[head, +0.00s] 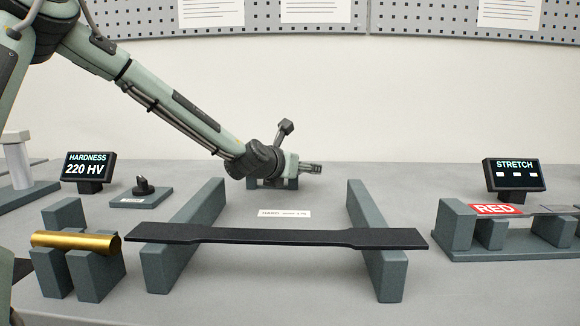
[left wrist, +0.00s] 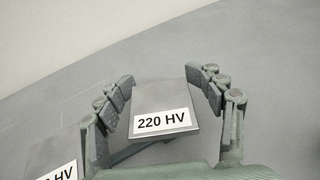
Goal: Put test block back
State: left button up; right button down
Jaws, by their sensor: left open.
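A grey test block (left wrist: 160,96) with a white "220 HV" label shows in the left wrist view, between the spread fingers of my left gripper (left wrist: 160,80). In the head view, my left gripper (head: 311,168) is low over the back of the table, above small dark supports (head: 271,184). I cannot make out the block itself there. Part of a second block or label (left wrist: 58,174) ending in "HV" shows at the lower left of the wrist view. My right gripper is not in view.
A black dog-bone bar (head: 275,237) lies across two grey rails in front. A brass cylinder (head: 75,241) rests on blocks at left. The hardness display (head: 89,168) reads 220 HV. The stretch display (head: 514,175) and a red-labelled specimen (head: 497,210) are at right.

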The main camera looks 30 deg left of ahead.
pick_arm(q)
jog(key=v, duration=1)
jog(key=shift+r, duration=0.1)
jog(key=shift+s+d+r, duration=0.1)
jog(key=shift+s+d, duration=0.05)
jog(key=shift+s, duration=0.6)
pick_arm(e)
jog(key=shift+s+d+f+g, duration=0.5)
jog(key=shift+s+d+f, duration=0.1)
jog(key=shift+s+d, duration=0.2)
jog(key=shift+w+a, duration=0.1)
